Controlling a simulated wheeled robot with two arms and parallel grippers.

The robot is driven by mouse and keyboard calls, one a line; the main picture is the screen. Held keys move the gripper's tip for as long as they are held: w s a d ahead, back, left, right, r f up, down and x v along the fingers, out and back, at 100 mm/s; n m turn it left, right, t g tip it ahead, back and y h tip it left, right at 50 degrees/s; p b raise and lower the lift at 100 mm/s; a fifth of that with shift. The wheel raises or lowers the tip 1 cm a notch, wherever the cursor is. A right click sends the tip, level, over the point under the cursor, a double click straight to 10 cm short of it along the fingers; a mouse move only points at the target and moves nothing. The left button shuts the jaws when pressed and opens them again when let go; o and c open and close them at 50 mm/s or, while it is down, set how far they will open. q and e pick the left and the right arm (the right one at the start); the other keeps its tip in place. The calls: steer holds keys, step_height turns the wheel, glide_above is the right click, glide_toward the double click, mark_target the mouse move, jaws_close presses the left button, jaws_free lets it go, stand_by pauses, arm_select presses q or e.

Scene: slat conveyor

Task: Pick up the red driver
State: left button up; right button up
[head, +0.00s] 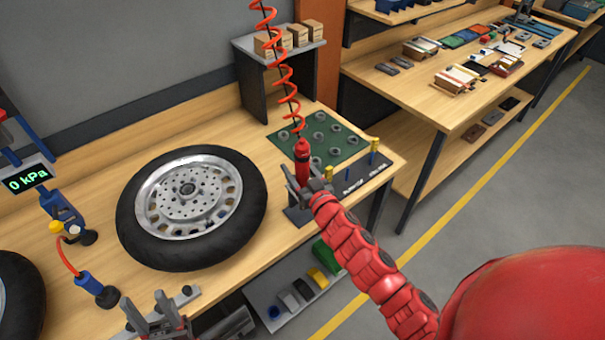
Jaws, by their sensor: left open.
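The red driver (302,153) hangs upright from an orange coiled cord (285,75) above the right part of the wooden bench. My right gripper (307,178) is at the lower end of the driver, with grey fingers close around it. Its red arm comes in from the lower right. I cannot tell whether the fingers touch the driver or are closed on it. The driver's lower tip is hidden by the gripper. My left gripper (157,308) is open and empty at the bottom, over the bench's front edge, well left of the driver.
A wheel with a black tyre (252,215) lies on the bench, left of the driver. A green mat (345,151) with several grey round parts lies behind it. A gauge (28,178) reads 0 kPa.

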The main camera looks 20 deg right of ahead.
jaws_close()
steer(key=shift+r, duration=0.1)
stand_by(0.3)
